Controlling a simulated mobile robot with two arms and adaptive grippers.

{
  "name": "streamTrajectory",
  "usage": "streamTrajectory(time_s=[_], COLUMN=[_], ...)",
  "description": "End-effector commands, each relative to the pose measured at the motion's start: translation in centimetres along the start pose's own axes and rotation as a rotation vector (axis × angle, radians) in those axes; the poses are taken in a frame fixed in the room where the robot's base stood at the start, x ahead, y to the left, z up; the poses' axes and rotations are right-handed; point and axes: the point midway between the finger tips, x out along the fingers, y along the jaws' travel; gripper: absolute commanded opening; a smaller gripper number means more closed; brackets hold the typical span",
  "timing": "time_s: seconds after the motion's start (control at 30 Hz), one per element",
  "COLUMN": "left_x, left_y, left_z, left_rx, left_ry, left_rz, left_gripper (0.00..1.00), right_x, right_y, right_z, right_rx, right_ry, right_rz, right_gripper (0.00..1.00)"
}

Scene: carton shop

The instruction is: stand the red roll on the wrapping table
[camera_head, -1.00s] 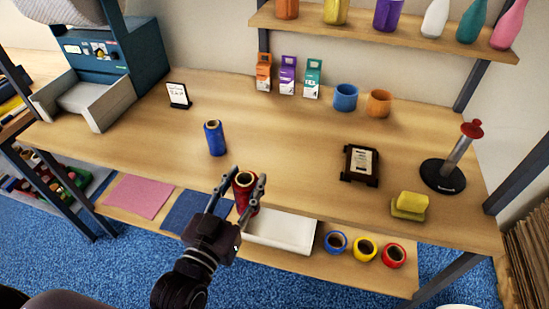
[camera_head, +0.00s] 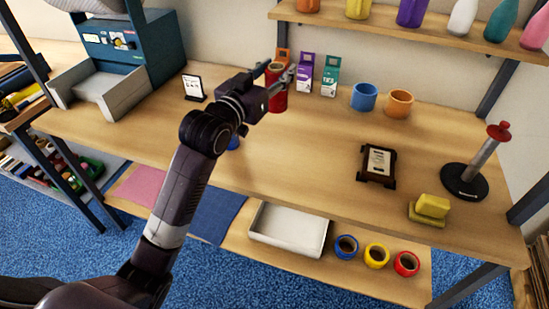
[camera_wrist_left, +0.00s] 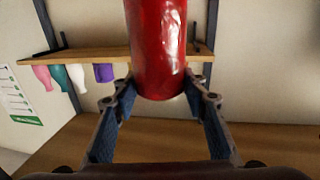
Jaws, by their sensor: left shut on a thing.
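My left gripper (camera_head: 279,80) is shut on the red roll (camera_head: 278,99), which is roughly upright over the back of the wrapping table (camera_head: 310,150). In the head view the roll stands in front of the orange carton and partly hides it. I cannot tell whether its lower end touches the tabletop. In the left wrist view the glossy red roll (camera_wrist_left: 158,50) is between the two fingers. My right gripper is not in view.
Purple (camera_head: 304,75) and teal (camera_head: 330,77) cartons and blue (camera_head: 364,96) and orange (camera_head: 398,103) cups stand at the back. The table's middle is clear.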

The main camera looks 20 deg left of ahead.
Motion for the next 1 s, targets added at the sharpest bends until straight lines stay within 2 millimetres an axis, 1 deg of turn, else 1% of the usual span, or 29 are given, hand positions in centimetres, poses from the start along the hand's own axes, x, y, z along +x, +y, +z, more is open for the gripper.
streamTrajectory(time_s=[0.03, 0.13, 0.17, 0.23, 0.27, 0.37, 0.5, 0.7, 0.8, 1.0], left_x=[0.3, 0.7, 0.8, 0.8, 0.9, 0.8, 0.8, 0.8, 0.8, 0.8], left_y=[-0.4, -0.7, -0.8, -0.8, -0.9, -0.9, -0.9, -0.8, -0.8, -0.8], left_z=[-0.7, -1.3, -1.3, -0.7, -0.1, 2.2, 6.1, 11.1, 12.8, 14.5], left_rx=[0.002, 0.001, 0.0, -0.001, -0.002, -0.002, -0.003, -0.002, 0.0, 0.0], left_ry=[0.005, 0.003, 0.002, -0.002, -0.003, -0.007, -0.007, -0.003, -0.001, 0.002], left_rz=[-0.004, -0.007, -0.008, -0.008, -0.008, -0.009, -0.009, -0.009, -0.009, -0.008], left_gripper=[0.0, 0.0, 0.0, 0.0, 0.0, 0.0, 0.0, 0.0, 0.0, 0.0], right_x=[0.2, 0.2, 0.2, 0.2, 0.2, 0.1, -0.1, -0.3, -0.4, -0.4], right_y=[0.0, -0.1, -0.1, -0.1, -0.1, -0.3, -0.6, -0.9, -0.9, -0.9], right_z=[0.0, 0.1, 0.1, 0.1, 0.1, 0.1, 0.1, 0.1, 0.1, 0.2], right_rx=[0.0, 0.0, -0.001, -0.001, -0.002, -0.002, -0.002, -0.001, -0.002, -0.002], right_ry=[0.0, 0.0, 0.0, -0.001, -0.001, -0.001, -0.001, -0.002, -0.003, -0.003], right_rz=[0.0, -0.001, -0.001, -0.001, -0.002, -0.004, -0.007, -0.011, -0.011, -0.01], right_gripper=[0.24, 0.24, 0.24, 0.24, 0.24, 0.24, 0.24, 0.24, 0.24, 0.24])
